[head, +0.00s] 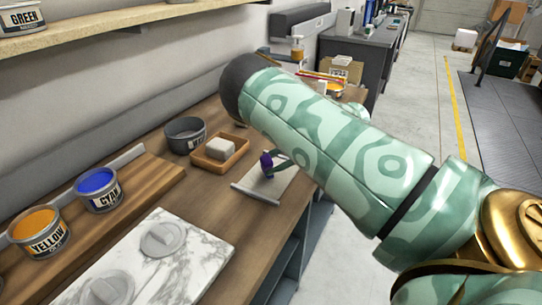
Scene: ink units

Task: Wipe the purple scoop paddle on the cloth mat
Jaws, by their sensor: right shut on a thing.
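The purple scoop paddle (267,161) is upright over the pale cloth mat (251,188) on the wooden bench. My right gripper (273,163) is shut on the paddle, and my large green-patterned right arm hides most of the hand. The paddle's lower end is at the mat, but I cannot tell whether it touches. The mat's right part is partly hidden by my arm. My left gripper is not in view.
A wooden tray (240,154) with a white block (220,147) and a dark grey bowl (185,133) stand left of the mat. Cyan (98,188) and yellow (38,232) ink cans sit on a wooden board. A marble slab (200,262) with grey discs lies in front.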

